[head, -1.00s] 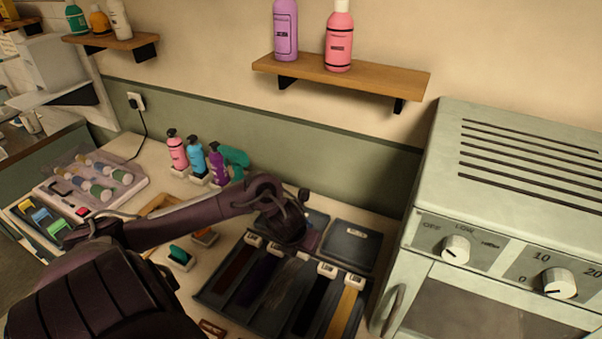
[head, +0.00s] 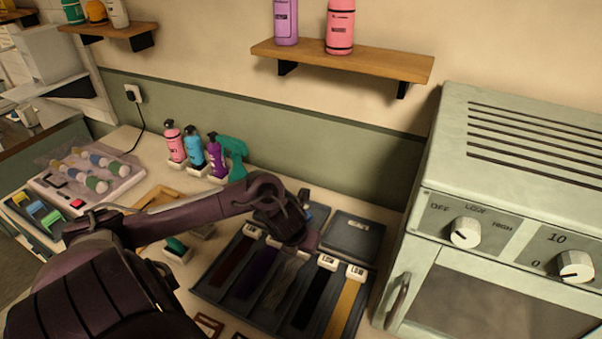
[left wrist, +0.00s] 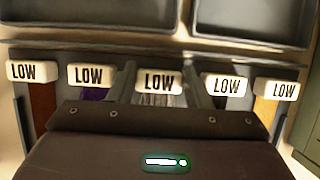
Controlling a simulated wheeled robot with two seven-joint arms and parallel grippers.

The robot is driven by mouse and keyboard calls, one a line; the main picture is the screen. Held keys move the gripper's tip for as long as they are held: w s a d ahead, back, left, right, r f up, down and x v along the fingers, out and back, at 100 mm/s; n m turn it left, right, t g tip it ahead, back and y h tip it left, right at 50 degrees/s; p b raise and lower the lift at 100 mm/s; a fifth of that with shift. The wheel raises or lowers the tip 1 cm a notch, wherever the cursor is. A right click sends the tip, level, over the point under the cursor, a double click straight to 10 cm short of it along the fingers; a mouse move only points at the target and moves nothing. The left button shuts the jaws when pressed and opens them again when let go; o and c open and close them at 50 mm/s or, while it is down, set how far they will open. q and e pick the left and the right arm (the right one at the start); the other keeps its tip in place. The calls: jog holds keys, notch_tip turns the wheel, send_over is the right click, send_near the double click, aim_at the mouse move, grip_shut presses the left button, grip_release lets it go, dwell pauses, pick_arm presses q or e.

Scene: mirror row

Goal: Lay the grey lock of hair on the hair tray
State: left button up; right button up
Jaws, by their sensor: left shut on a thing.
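The grey lock of hair (head: 284,282) lies in the middle slot of a dark slotted holder (head: 208,288), among a reddish-brown, a purple, a black and a blond lock. Its white tag (left wrist: 158,82) reads LOW in the left wrist view. My left gripper (head: 300,245) is at the tagged end of the grey lock. In the left wrist view its two fingers (left wrist: 158,84) stand on either side of that tag, shut on it. Two shallow dark trays lie behind the holder: a right one (head: 352,237) and a left one, partly hidden by my gripper. Which is the hair tray cannot be told.
A pale green oven-like box (head: 520,150) with knobs stands close on the right. Pink, blue and purple pump bottles (head: 195,152) and a green dryer-like tool (head: 233,153) stand at the back left. A wooden shelf (head: 340,62) hangs above.

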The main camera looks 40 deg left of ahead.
pick_arm(q)
jog(key=shift+w, duration=0.15)
jog(key=o, duration=1.3)
jog(key=shift+r, duration=0.15)
jog(key=shift+r+p, duration=3.1)
jog(key=shift+r, duration=0.25)
